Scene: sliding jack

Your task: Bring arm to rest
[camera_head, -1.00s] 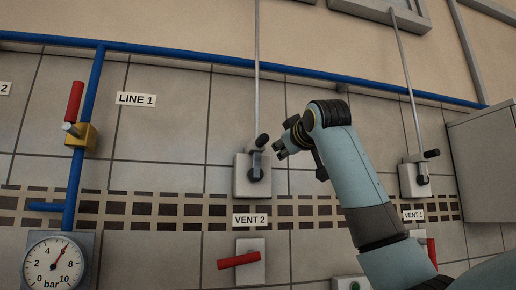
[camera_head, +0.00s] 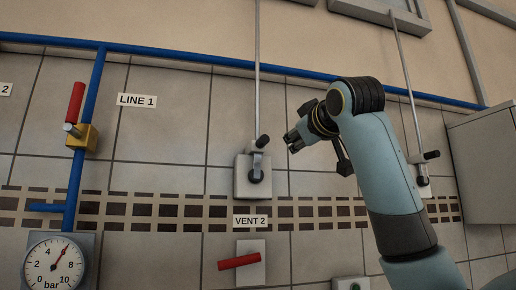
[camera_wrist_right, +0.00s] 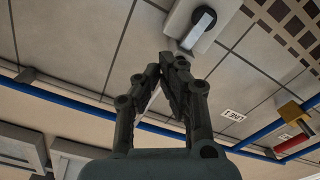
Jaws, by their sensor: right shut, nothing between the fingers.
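My right arm comes in from the lower right in the head view. Its gripper (camera_head: 292,140) is up in front of the tiled wall, to the right of the VENT 2 crank (camera_head: 258,160) and apart from it in the picture. In the right wrist view the gripper's dark fingers (camera_wrist_right: 168,70) are closed together with nothing between them. A crank on its pale plate (camera_wrist_right: 200,28) shows beyond the fingertips there. My left gripper is in neither view.
The VENT 1 crank (camera_head: 424,165) is partly behind my right arm. A red lever (camera_head: 238,261) sits below the VENT 2 label. At left are a blue pipe (camera_head: 85,130), a yellow valve (camera_head: 83,138) and a pressure gauge (camera_head: 54,262). A grey cabinet (camera_head: 485,165) stands at right.

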